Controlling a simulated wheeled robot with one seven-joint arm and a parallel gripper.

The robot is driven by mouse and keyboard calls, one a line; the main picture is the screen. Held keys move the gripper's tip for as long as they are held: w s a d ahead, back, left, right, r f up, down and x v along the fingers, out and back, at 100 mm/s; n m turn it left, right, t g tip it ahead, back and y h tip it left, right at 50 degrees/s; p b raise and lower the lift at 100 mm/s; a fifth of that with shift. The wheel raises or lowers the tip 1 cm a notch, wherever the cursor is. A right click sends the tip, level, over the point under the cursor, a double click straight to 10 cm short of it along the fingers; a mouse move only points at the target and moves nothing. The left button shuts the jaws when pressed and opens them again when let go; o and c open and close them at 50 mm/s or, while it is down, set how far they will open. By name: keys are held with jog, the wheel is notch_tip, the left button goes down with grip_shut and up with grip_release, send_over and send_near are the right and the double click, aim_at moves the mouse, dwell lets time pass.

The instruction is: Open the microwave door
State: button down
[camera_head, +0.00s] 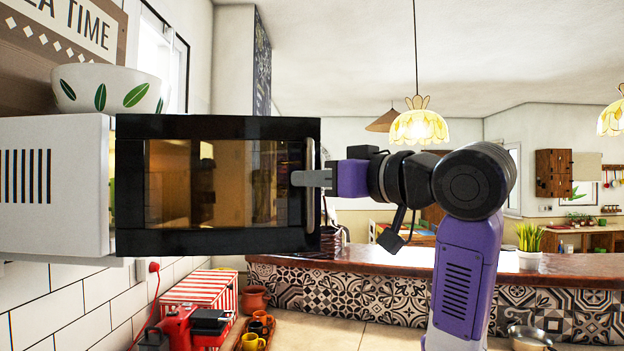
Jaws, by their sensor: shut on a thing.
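The microwave (56,186) is a white box at the left, seen from its side with vent slots. Its black-framed door (218,243) with a glass window is swung open, away from the body and facing the camera. A vertical metal handle (310,215) is at the door's right edge. My gripper (305,178) reaches in from the right and is shut on the handle. Most of the microwave's inside is hidden behind the door.
A white bowl with green leaves (110,88) stands on top of the microwave. Below are a red-striped box (200,288), a brown pot (255,298) and several cups. A tiled counter (400,265) runs behind my arm. A metal bowl (531,338) is at the lower right.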

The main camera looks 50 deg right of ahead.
jog(key=shift+a+r, duration=0.1)
jog(key=c, duration=1.7)
grip_release()
jog(key=shift+c, duration=0.2)
jog(key=s+b, duration=0.2)
jog(key=s, duration=0.5)
jog(key=shift+s+a, duration=0.2)
jog(key=shift+s, duration=0.2)
